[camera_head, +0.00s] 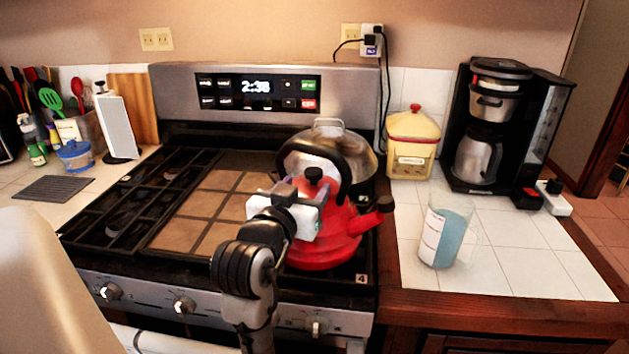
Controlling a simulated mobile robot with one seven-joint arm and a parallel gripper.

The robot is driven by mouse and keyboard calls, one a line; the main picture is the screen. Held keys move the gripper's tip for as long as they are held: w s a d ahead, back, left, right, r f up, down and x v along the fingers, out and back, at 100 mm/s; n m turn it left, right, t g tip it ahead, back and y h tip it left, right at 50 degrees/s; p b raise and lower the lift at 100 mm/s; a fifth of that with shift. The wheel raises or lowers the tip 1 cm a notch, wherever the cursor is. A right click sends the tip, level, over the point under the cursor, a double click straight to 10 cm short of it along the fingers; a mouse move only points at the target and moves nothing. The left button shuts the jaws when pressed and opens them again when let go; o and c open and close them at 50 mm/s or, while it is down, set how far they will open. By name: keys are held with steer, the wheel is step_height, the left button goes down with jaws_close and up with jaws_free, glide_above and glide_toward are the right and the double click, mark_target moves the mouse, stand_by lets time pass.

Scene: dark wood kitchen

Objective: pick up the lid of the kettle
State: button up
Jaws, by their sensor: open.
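A red kettle (343,234) stands on the right front of the stove, with its black-tipped spout pointing right. A thick black handle (353,165) arches over its top. The lid shows as a black knob (314,175) on top of the kettle under the handle; the rest of the lid is mostly hidden. My gripper (297,187) is open and empty, with its fingers close to the knob on the left and near side. I cannot tell whether they touch it. My arm hides the kettle's left side.
A steel pot (362,157) stands behind the kettle. On the right counter are a measuring cup (444,230), a yellow canister (413,145) and a black coffee maker (492,125). The stove's left grates (135,200) are clear.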

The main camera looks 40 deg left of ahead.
mark_target(310, 179)
steer(key=p+x, duration=0.1)
steer(key=x, duration=0.1)
steer(key=p+x, duration=0.1)
steer(key=x, duration=0.2)
steer(key=shift+r, duration=0.2)
steer(key=shift+w+a+f, duration=0.15)
steer(key=shift+w+a, duration=0.05)
steer(key=shift+w, duration=0.2)
steer(key=c, duration=1.1)
